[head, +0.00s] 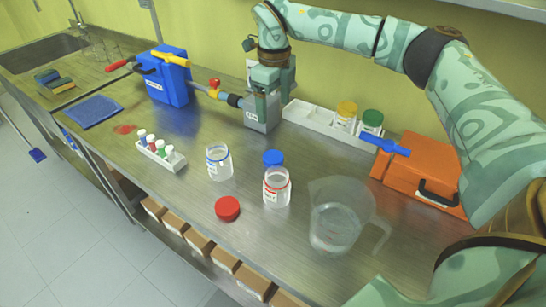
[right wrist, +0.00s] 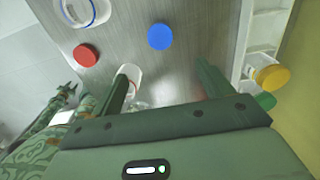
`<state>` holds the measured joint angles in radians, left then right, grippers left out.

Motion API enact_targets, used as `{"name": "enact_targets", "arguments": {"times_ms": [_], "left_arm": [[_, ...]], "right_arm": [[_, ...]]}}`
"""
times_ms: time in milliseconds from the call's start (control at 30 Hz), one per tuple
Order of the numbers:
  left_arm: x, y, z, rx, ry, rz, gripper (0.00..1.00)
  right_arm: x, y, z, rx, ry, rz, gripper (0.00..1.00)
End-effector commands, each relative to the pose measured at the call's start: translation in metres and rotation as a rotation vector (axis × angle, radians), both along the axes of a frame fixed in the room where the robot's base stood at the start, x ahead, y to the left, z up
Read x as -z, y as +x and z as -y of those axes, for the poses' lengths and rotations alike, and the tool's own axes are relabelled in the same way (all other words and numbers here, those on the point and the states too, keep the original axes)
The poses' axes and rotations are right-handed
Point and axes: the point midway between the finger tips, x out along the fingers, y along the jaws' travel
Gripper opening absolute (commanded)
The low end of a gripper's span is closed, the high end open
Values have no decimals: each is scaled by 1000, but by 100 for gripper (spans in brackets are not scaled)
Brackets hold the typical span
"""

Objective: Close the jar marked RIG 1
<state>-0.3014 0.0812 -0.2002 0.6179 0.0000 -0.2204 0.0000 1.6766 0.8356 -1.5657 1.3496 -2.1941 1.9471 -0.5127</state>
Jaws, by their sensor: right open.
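A clear open jar with a red band (head: 277,189) stands upright on the bench; its label is too small to read. A second clear open jar with a blue band (head: 219,163) stands to its left. A blue lid (head: 273,158) lies just behind the red-banded jar, and a red lid (head: 227,209) lies near the front edge. In the right wrist view are the blue lid (right wrist: 161,37), the red lid (right wrist: 86,55) and part of a jar (right wrist: 131,73) behind one finger. My right gripper (head: 262,103) is open and empty above the bench.
A clear pitcher (head: 336,232) stands right of the jars. A white tray (head: 309,118) holds yellow- and green-lidded jars at the back. An orange case (head: 420,172) is at the right. A vial rack (head: 166,158) and a blue container (head: 168,88) are to the left.

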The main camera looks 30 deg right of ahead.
Motion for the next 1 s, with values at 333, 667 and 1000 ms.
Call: {"name": "enact_targets", "arguments": {"times_ms": [333,667,1000], "left_arm": [[18,-3,0,-1,-1,-8,36],[28,-6,0,-1,-1,-15,36],[28,-6,1,-1,-1,-15,36]], "right_arm": [[65,-1,0,1,0,-8,79],[110,0,0,0,0,-2,79],[111,0,0,0,0,-1,79]]}}
